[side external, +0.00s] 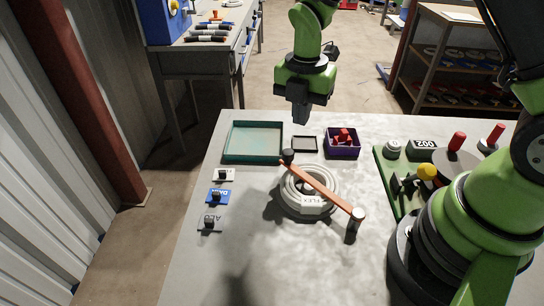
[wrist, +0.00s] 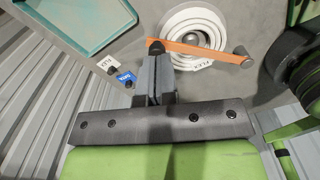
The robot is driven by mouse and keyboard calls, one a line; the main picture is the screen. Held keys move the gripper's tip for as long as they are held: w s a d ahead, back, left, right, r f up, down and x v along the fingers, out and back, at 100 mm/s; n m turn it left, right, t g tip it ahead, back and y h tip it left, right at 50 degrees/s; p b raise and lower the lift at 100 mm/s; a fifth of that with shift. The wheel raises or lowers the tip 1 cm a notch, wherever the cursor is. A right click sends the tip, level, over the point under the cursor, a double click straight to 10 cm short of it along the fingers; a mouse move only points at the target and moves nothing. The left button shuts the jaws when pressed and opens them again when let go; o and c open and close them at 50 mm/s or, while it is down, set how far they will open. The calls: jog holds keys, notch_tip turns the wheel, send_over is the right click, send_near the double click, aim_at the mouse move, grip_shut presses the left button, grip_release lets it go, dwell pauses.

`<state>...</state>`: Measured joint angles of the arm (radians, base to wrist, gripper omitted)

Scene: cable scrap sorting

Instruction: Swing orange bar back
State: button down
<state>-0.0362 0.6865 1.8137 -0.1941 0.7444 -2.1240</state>
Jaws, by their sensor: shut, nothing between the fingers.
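The orange bar (side external: 322,187) lies across the top of a white coiled cable (side external: 290,201) with a FLEX label. One end of the bar has a dark knob (side external: 288,156) at the upper left; the other end meets a post (side external: 355,222) at the lower right. In the wrist view the orange bar (wrist: 200,51) crosses the white coil (wrist: 196,22). My gripper (side external: 301,118) is shut and empty, raised above the far side of the table. In the wrist view its fingers (wrist: 155,72) are together, and their tips appear near the bar's knobbed end; I cannot tell the gap.
A teal tray (side external: 226,143), a small dark tray (side external: 306,150) and a purple bin (side external: 328,149) with red pieces stand behind the coil. Several labelled tags (side external: 222,196) lie at left. A green board (side external: 385,178) with fixtures is at right. The front table area is clear.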

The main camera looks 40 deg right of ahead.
notch_tip(320, 180, down, 6)
jog(key=shift+f, duration=0.15)
jog(key=shift+a+f, duration=0.15)
jog(key=shift+a, duration=0.05)
jog(key=a, duration=0.3)
jog(key=s+a, duration=0.1)
jog(key=a, duration=0.3)
jog(key=s+a, duration=0.1)
jog(key=a, duration=0.3)
jog(key=shift+s+a, duration=0.6)
jog(key=shift+a, duration=0.2)
jog(key=shift+s+a, duration=0.45)
jog(key=shift+a, duration=0.15)
jog(key=shift+w+d, duration=0.35)
jog(key=shift+d, duration=0.1)
notch_tip(320, 180, up, 6)
